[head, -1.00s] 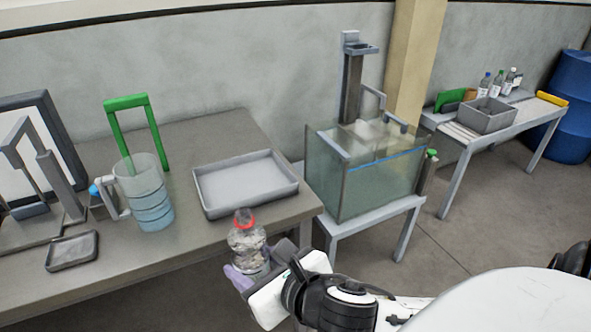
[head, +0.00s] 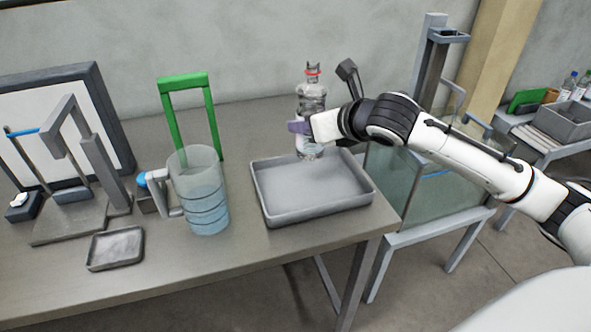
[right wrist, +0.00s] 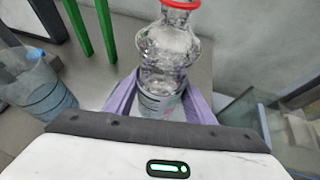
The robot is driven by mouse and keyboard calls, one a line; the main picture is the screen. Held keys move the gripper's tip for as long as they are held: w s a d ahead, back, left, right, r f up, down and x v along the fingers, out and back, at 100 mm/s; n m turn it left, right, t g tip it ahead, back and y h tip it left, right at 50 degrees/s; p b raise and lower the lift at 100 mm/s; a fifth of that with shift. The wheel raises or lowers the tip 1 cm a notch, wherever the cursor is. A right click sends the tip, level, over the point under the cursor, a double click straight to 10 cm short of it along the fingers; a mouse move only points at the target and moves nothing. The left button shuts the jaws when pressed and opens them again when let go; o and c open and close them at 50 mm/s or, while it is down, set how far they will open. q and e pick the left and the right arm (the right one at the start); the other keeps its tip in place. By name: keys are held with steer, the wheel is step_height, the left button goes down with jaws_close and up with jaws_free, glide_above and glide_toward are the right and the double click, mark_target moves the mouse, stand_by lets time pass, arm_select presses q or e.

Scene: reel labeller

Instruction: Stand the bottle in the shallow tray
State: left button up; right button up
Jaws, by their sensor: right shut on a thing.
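The clear bottle (head: 311,98) with a red ring at its neck is upright in my right gripper (head: 301,133). The gripper's purple fingers are shut on its lower part, as the right wrist view also shows, with the bottle (right wrist: 167,50) between the fingers (right wrist: 158,103). The shallow grey tray (head: 268,203) lies on the table. The bottle appears over the tray's back part in the head view; its base seems above the tray floor, but the exact gap cannot be told. My left gripper is not in view.
A clear jug (head: 203,192) with bluish liquid stands left of the tray, with a green frame (head: 187,82) behind it. A small dark dish (head: 115,249) lies front left. A glass tank (head: 425,205) stands right of the table.

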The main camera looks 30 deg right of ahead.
mark_target(311, 146)
step_height(311, 146, down, 6)
steer(key=shift+s+b, duration=0.15)
steer(key=shift+b, duration=0.2)
step_height(311, 146, down, 4)
steer(key=shift+r, duration=0.1)
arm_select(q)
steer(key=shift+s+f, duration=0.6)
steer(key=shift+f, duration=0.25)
arm_select(e)
steer(key=o, duration=0.9)
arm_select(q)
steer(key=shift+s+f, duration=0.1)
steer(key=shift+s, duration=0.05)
arm_select(e)
steer(key=shift+o, duration=0.6)
